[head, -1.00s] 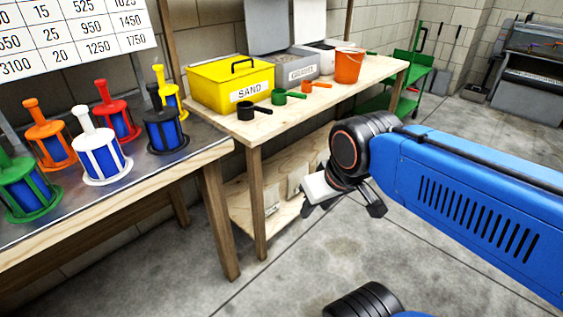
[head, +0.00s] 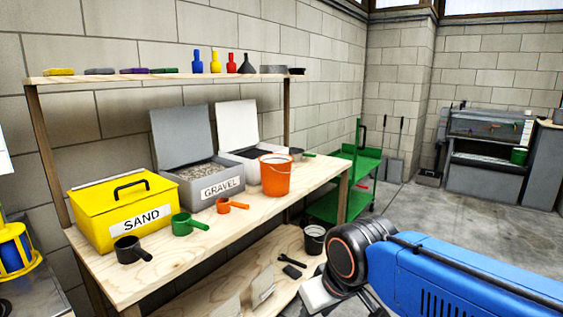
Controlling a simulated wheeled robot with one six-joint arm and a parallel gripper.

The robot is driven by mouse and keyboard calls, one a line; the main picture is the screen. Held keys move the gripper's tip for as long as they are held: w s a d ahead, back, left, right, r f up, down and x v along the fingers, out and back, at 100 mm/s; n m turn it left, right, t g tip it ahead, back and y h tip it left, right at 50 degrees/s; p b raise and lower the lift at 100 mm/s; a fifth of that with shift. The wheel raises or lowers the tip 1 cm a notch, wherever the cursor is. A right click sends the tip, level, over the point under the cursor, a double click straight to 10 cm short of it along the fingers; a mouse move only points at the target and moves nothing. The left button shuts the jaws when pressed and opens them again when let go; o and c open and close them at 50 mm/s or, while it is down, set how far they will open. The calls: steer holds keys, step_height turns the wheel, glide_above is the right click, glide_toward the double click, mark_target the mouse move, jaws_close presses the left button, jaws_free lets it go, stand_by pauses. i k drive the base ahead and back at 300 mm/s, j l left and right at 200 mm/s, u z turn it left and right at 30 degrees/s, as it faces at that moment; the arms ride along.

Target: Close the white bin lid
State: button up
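The white bin (head: 236,156) stands at the back of the wooden bench, right of the grey gravel bin. Its white lid (head: 237,126) is open, standing up and leaning back towards the wall. The orange bucket hides much of the bin's front. My gripper (head: 318,301) is at the lower middle, in front of the bench and well below the lid, apart from it. A white block-like piece shows at its end. The fingers are partly cut off and hidden, so I cannot tell if it is open.
The orange bucket (head: 275,174) stands in front of the white bin. The gravel bin (head: 202,184) has its grey lid (head: 183,137) up; the yellow sand bin (head: 122,207) is shut. Scoops (head: 187,224) lie along the front edge. A shelf (head: 170,76) hangs above.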

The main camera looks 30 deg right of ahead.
mark_target(237, 123)
steer(key=i+l, duration=0.1)
steer(key=l, duration=0.2)
steer(key=i+l+z, duration=0.1)
steer(key=l, duration=0.25)
steer(key=i+l, duration=0.1)
steer(key=l, duration=0.2)
steer(key=i+l+u, duration=0.1)
steer(key=l, duration=0.25)
steer(key=i+l+u, duration=0.15)
steer(key=i+l, duration=0.2)
steer(key=i+l+u, duration=0.1)
steer(key=l, duration=0.25)
steer(key=i+l+u, duration=0.1)
steer(key=i+l, duration=0.15)
steer(key=l, duration=0.15)
steer(key=i+l+u, duration=0.1)
steer(key=l, duration=0.3)
steer(key=i+l+u, duration=0.15)
steer(key=l, duration=0.25)
